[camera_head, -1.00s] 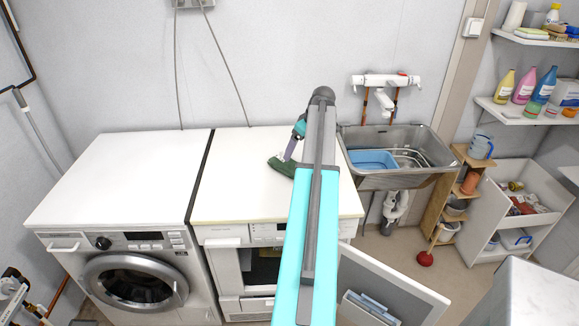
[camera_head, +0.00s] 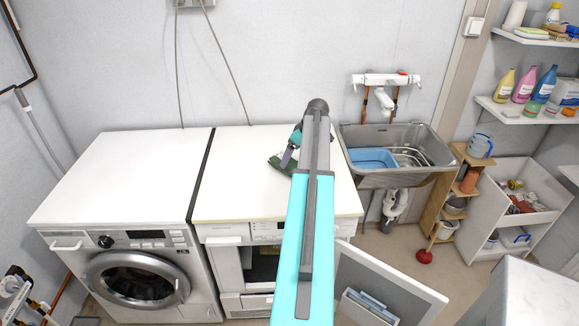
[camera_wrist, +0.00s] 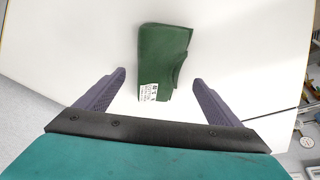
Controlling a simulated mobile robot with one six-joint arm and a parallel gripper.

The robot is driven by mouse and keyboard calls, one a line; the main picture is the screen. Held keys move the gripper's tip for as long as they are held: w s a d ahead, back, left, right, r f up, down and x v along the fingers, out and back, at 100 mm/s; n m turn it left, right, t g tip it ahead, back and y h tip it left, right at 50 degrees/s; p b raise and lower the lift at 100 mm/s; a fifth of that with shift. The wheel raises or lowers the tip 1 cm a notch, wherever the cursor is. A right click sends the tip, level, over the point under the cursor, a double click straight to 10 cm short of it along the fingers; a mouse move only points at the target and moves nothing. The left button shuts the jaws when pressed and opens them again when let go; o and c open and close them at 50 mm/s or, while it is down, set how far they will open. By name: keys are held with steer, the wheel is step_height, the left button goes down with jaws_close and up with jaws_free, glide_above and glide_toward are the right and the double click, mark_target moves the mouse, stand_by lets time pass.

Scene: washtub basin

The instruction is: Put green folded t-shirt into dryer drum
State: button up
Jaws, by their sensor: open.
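The green folded t-shirt (camera_wrist: 160,60) lies on the white top of the dryer (camera_head: 235,185), and a white label shows at its near end in the wrist view. In the head view the shirt (camera_head: 277,162) is partly hidden behind my arm. My gripper (camera_wrist: 155,88) is open, with one finger on each side of the shirt's near end and gaps between. The fingers hold nothing. In the head view my gripper (camera_head: 287,157) is over the shirt. The dryer's door (camera_head: 380,290) stands open to the right, and the dark drum opening (camera_head: 262,268) is partly hidden by my arm.
A washing machine (camera_head: 135,260) with a shut round door stands to the left. A metal sink (camera_head: 425,175) with a blue basin (camera_head: 373,159) is at the right, beside a wooden shelf (camera_head: 455,205). The left part of the dryer top is clear.

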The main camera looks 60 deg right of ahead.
mark_target(291, 161)
steer(key=shift+p+x, duration=0.95)
steer(key=shift+x, duration=0.3)
steer(key=shift+p+x, duration=0.35)
steer(key=shift+x, duration=0.85)
steer(key=shift+w+d, duration=0.1)
steer(key=shift+w, duration=0.1)
steer(key=shift+c, duration=0.5)
steer(key=c, duration=1.2)
steer(key=shift+c, duration=0.2)
steer(key=shift+r, duration=0.15)
